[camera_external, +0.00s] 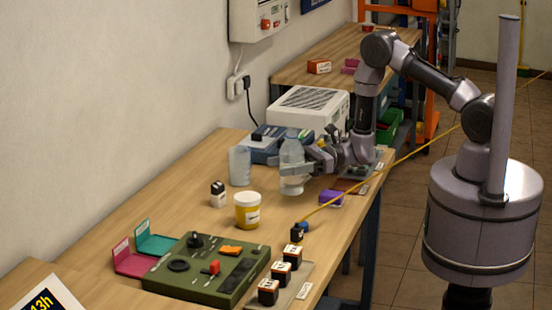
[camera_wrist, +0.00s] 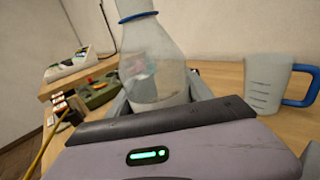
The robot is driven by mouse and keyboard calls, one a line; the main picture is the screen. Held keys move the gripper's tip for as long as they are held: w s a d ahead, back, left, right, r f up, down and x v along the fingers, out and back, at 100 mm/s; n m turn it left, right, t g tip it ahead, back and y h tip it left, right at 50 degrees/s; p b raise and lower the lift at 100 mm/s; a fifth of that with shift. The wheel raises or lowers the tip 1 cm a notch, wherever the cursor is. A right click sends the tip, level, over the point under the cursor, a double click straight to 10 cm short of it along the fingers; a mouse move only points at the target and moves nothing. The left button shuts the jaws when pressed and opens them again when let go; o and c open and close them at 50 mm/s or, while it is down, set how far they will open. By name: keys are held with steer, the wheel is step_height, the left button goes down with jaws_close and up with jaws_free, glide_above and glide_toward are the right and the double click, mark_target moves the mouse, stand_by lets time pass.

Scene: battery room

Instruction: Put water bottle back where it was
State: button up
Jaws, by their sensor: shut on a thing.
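The water bottle (camera_external: 291,165) is clear, upright and near the far half of the workbench. My gripper (camera_external: 294,172) is shut around its body from the right. In the wrist view, the bottle (camera_wrist: 155,58) stands between the fingers, with a blue ring around its neck. Its top is cut off by the frame edge, and its base is hidden behind my gripper's body. I cannot tell whether the base touches the bench.
A clear jug (camera_external: 239,166) with a blue handle (camera_wrist: 302,85) stands left of the bottle. A yellow tub (camera_external: 247,211), a small white bottle (camera_external: 218,194) and a purple item (camera_external: 331,198) are nearby. A yellow cable (camera_external: 400,162) crosses the bench edge. A green panel (camera_external: 180,288) lies nearer.

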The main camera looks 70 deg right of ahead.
mark_target(281, 179)
steer(key=shift+w+f, duration=0.3)
steer(key=shift+f+b, duration=0.9)
steer(key=shift+f, duration=0.55)
steer(key=shift+f, duration=0.25)
steer(key=o, duration=1.7)
steer(key=shift+r, duration=0.1)
steer(key=shift+o, duration=0.2)
